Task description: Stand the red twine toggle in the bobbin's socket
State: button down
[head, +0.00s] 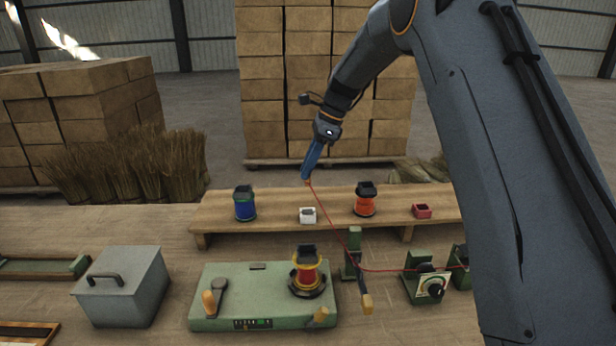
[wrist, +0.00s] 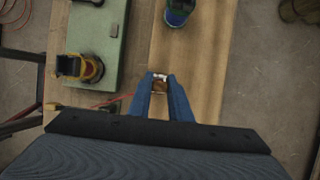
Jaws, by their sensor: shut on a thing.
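My gripper (head: 307,181) is raised above the wooden shelf, its blue fingers pointing down. It is shut on the small toggle (wrist: 160,88), which shows brownish between the fingertips in the wrist view and is mostly hidden by them. Red twine (head: 335,228) runs from the fingertips down to the right, past a green post. The bobbin (head: 308,277), with yellow flanges and a red core, sits on the green winder. Its dark square socket (head: 306,252) is on top, below and apart from my gripper. The bobbin also shows at the left of the wrist view (wrist: 92,69).
On the wooden shelf (head: 275,216) stand a blue spool (head: 245,205), a white open box (head: 308,215), an orange spool (head: 365,203) and a red box (head: 422,211). The green post (head: 353,255) stands right of the winder (head: 215,290). A grey lidded box (head: 122,288) is left.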

notch_tip(320, 180, up, 2)
jog(key=shift+r+p, duration=0.2)
jog(key=shift+p, duration=0.5)
jog(key=s+a+p, duration=0.1)
jog(key=s+p, duration=0.8)
jog(key=s, duration=1.2)
jog(key=shift+s+a, duration=0.2)
jog(key=shift+s, duration=0.1)
jog(key=shift+f, duration=0.25)
jog(key=shift+f+b, duration=1.25)
jog(key=shift+f, duration=1.15)
jog(key=shift+f, duration=0.6)
jog(key=shift+f+b, duration=0.4)
jog(key=shift+f, duration=0.65)
jog(key=shift+f, duration=0.35)
